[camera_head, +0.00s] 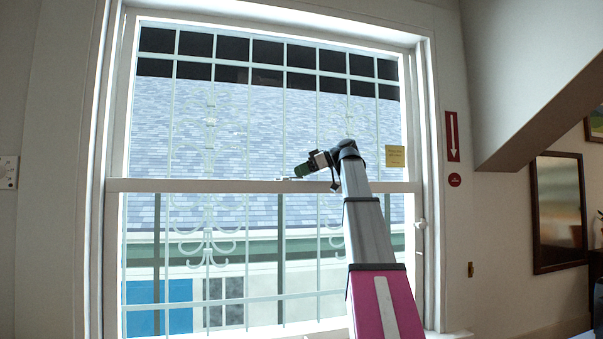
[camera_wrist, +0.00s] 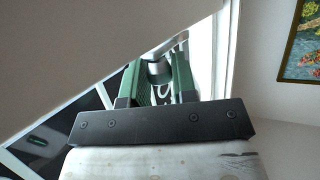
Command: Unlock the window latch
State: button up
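The window (camera_head: 265,187) has a white frame, and its two sashes meet at a horizontal rail. My gripper (camera_head: 298,172) is at this rail, right of its middle. A small pale piece of the latch (camera_head: 287,178) shows on the rail at the fingertips. In the wrist view, the two green fingers of my gripper (camera_wrist: 163,82) stand apart. A grey metal latch part (camera_wrist: 158,70) with a rounded body lies between their far ends, and a pale arm runs from it up and right. Whether the fingers press on it is not clear.
A yellow note (camera_head: 395,156) is on the upper pane at right. Bars cross the window. A red arrow sign (camera_head: 452,136) and a sloping stair underside (camera_head: 530,80) are to the right. A framed picture (camera_wrist: 299,45) hangs at right in the wrist view.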

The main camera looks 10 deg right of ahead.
aim_at(291, 178)
jog(key=c, duration=0.3)
jog(key=shift+s, duration=0.15)
jog(key=s+m+t+h, duration=0.1)
jog(key=m+t+h, duration=0.1)
jog(key=s+a+m+t+h, duration=0.1)
jog(key=m+t+h, duration=0.1)
jog(key=m, duration=0.1)
jog(key=s+m+t+h, duration=0.1)
jog(key=m+t+h, duration=0.1)
jog(key=m+t, duration=0.1)
jog(key=shift+s+a, duration=0.35)
jog(key=m+h, duration=0.1)
jog(key=a+m+t+h, duration=0.1)
jog(key=m+h, duration=0.1)
jog(key=s+m+h, duration=0.1)
jog(key=h, duration=0.1)
jog(key=shift+a+m+t, duration=0.3)
jog(key=shift+a+t, duration=0.1)
grip_shut()
jog(key=shift+s+a+m+g+h, duration=0.15)
jog(key=shift+a+m+h, duration=0.2)
jog(key=shift+m+h, duration=0.65)
jog(key=shift+a+m+g+h, duration=0.1)
jog(key=shift+a+m+h, duration=0.3)
jog(key=shift+m+h, duration=0.55)
jog(key=shift+s+a+m+g+h, duration=0.15)
jog(key=shift+a+m+h, duration=0.2)
jog(key=shift+m+h, duration=0.6)
jog(key=shift+f+h, duration=0.1)
jog(key=shift+h, duration=0.2)
